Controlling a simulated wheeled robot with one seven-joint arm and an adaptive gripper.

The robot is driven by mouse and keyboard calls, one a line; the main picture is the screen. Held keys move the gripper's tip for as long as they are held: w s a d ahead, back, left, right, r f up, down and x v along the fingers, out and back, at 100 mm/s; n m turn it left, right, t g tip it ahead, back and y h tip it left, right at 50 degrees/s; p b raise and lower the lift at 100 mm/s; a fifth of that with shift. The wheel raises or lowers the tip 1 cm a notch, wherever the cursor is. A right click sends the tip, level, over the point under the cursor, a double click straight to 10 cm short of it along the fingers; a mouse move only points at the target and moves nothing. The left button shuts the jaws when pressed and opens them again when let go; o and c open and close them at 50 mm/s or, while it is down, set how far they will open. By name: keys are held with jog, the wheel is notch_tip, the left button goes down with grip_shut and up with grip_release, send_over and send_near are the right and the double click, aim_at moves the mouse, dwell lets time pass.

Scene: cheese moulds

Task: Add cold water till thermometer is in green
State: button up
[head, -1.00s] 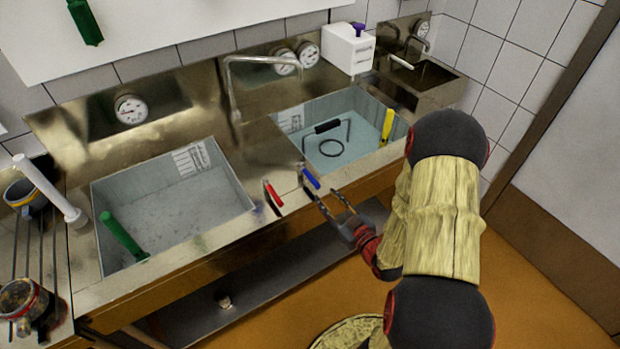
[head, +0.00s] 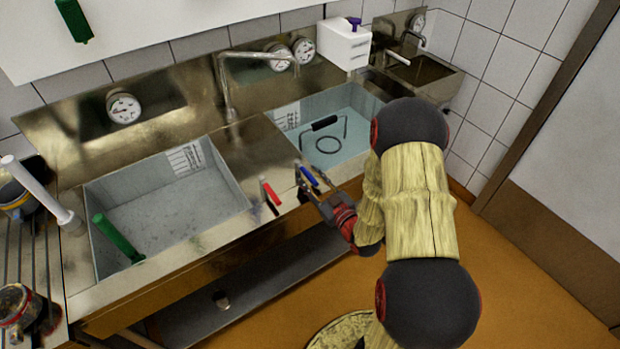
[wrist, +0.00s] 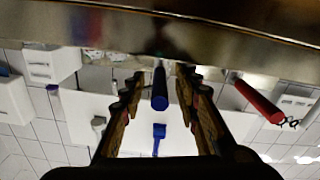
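The blue lever (head: 309,176) and the red lever (head: 269,190) stick out at the counter's front edge between the two basins. My gripper (head: 314,187) is at the blue lever. In the wrist view, the blue lever (wrist: 160,87) lies between my open fingers, with a gap visible on both sides. The red lever (wrist: 258,102) is outside the fingers, to the right. The tap (head: 228,85) stands behind the levers, its spout swung right. Round dials sit on the backsplash: one at left (head: 123,106) and a pair (head: 280,57) at right. Their readings are too small to tell.
The left basin (head: 210,222) holds a green-handled tool (head: 119,238). The right basin (head: 367,101) holds bluish liquid and a black-handled loop tool (head: 325,123). A white dispenser (head: 343,44) stands behind it. Orange floor (head: 520,290) lies open at right.

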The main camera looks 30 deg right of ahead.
jog(key=c, duration=0.3)
grip_shut()
dwell(0.7)
